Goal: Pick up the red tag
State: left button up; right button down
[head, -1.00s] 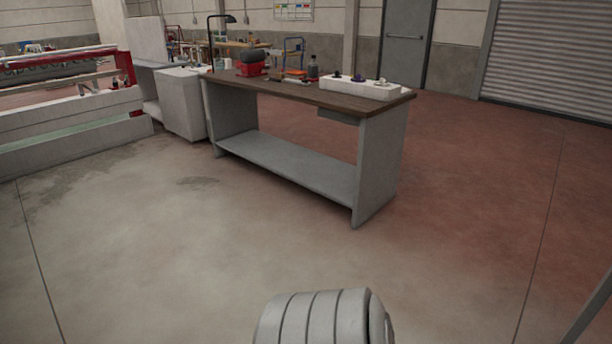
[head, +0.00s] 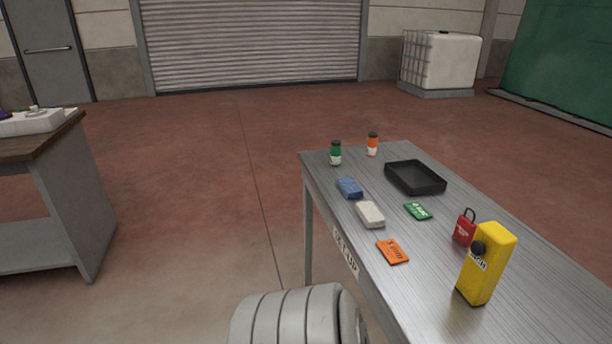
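A metal table (head: 345,225) stands in the right half of the head view. A flat orange tag (head: 392,251) with dark lettering lies near its left edge. A flat green tag (head: 417,211) with white lettering lies farther back. A red padlock-shaped item (head: 464,230) with a dark shackle and pale marking stands to the right, partly behind a yellow box; I cannot tell whether it is a tag. No other clearly red flat tag shows on the table. Neither of my grippers is in view.
The yellow box (head: 487,262) with a black knob stands near the red item. A black tray (head: 415,177), blue block (head: 349,188), pale block (head: 370,214), green-labelled bottle (head: 336,153) and orange bottle (head: 372,145) share the table. A wooden-topped workbench (head: 40,140) stands left; floor between is clear.

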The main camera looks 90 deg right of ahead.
aim_at(465, 230)
jog(key=l+z, duration=0.15)
jog(key=z, duration=3.55)
jog(key=k+j+u, duration=0.1)
jog(key=u, duration=0.25)
jog(key=k+j+u, duration=0.2)
jog(key=u, duration=0.15)
jog(key=k, duration=0.1)
